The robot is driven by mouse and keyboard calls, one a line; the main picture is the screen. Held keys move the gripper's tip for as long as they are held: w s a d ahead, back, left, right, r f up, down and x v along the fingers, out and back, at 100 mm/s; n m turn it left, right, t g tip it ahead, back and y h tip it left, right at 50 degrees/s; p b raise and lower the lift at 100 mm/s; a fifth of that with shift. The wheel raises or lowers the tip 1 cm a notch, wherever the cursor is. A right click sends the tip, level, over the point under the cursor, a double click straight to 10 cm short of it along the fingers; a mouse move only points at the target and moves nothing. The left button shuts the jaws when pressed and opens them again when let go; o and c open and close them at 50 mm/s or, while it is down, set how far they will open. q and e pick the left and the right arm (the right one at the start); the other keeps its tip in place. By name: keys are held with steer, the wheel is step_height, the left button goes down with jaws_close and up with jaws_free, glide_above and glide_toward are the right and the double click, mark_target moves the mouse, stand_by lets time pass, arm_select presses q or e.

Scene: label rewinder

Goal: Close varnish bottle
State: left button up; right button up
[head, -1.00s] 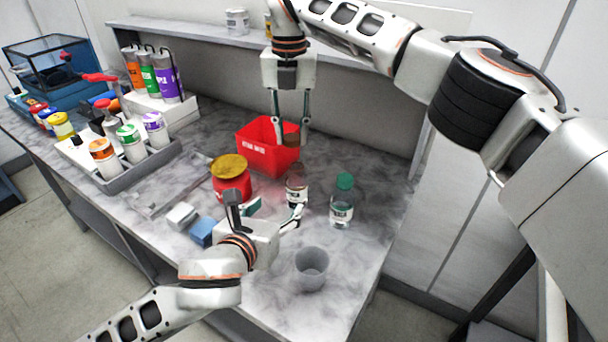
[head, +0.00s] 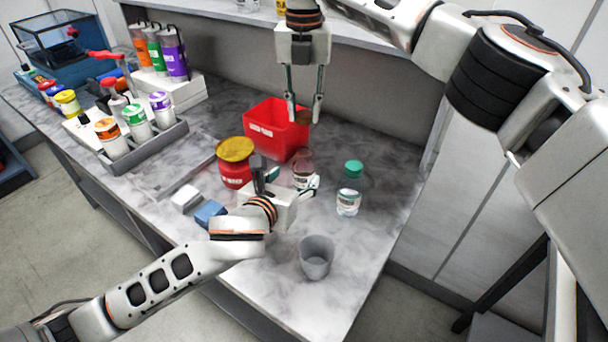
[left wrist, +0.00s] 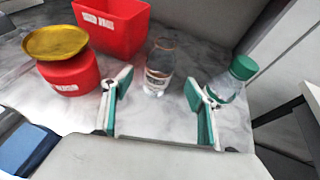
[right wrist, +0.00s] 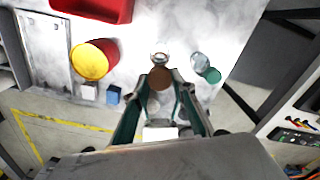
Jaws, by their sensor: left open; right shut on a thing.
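The varnish bottle (head: 303,170), clear with a label and a brownish tint, stands upright and uncapped on the bench. It also shows in the left wrist view (left wrist: 158,70). My left gripper (head: 293,180) is open and low beside the bottle; in the left wrist view the bottle stands just beyond the gap between its fingers, apparently untouched. My right gripper (head: 304,106) points down above the bottle, shut on a brown cap (head: 303,117). The cap also shows in the right wrist view (right wrist: 160,78), partly covering the bottle. A visible gap separates cap and bottle.
A green-capped bottle (head: 350,190) stands right of the varnish bottle. A red jar with a yellow lid (head: 235,165) stands to the left, a red bin (head: 277,130) behind. A grey cup (head: 316,258) and a blue block (head: 209,214) are nearer.

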mark_target(300, 172)
arm_select(q)
steer(key=x, duration=0.8)
jaws_close()
arm_select(e)
steer(key=shift+f, duration=2.55)
